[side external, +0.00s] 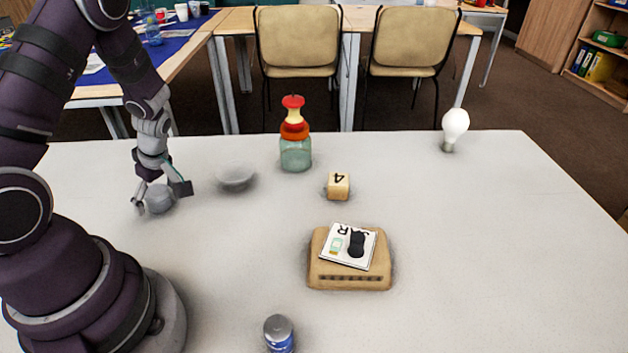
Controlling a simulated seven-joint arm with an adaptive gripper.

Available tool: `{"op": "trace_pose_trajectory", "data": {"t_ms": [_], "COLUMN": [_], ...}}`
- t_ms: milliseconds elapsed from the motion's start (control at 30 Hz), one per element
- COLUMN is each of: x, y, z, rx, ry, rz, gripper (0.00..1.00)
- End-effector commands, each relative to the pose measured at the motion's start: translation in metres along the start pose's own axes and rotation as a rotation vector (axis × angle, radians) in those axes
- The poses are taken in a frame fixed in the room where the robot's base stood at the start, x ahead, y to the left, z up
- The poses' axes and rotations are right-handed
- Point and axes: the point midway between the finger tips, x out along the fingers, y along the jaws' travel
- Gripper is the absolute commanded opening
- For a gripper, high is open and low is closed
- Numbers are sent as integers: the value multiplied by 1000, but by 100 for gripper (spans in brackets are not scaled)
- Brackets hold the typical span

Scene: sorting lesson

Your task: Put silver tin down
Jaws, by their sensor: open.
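A small grey, rounded thing, seemingly the silver tin (158,201), is at the left of the white table, low at the tabletop. My gripper (162,195) points down over it with its fingers spread, one on each side. The fingers and palm hide part of the tin. I cannot tell whether either finger touches it.
A pale grey bowl (236,178) stands just right of my gripper. Further right are a teal jar with a red and yellow top (296,152), a number block (338,186), a wooden block (350,280) bearing a card (345,246), and a bulb (455,127). A blue can (279,335) stands in front.

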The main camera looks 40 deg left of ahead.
Motion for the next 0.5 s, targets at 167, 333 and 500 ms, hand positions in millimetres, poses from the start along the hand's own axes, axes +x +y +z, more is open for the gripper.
{"op": "trace_pose_trajectory", "data": {"t_ms": [167, 333, 500], "x": [-20, -62, -101], "y": [2, 2, 2], "z": [-1, 0, -1], "rx": [0, 0, 1], "ry": [0, -1, -1], "rz": [8, 11, 10], "gripper": [74, 74, 74]}}
